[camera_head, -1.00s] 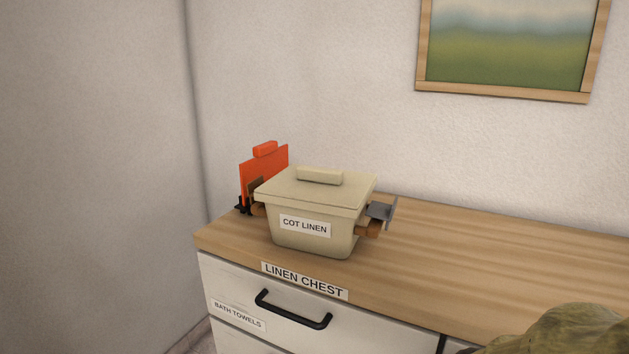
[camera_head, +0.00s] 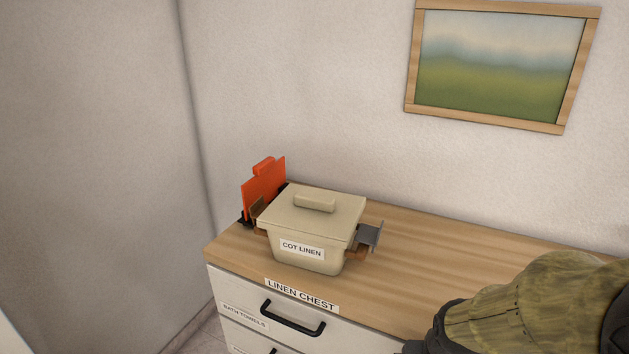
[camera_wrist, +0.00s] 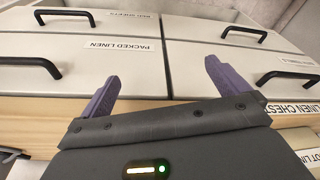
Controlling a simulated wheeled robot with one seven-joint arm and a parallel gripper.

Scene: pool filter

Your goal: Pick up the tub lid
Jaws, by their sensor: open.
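The tub lid (camera_head: 290,207) is a flat beige cover with a raised bar handle (camera_head: 314,203) on top. It sits on the beige tub (camera_head: 330,262) labelled COT LINEN, on the chest top. In the wrist view my gripper (camera_wrist: 162,80) is open and empty, its two purple fingers wide apart in front of the chest's drawer fronts. It is apart from the lid. In the head view my arm shows at the lower right and the fingers are not visible. A white label at the wrist view's lower right edge is cut off.
The wooden-topped linen chest (camera_head: 420,262) has black-handled drawers (camera_head: 293,318). A red panel (camera_head: 264,189) stands behind the tub's left, close to it. A grey piece (camera_head: 370,235) juts out at its right. The chest top right of that is clear. A framed picture (camera_head: 495,65) hangs above.

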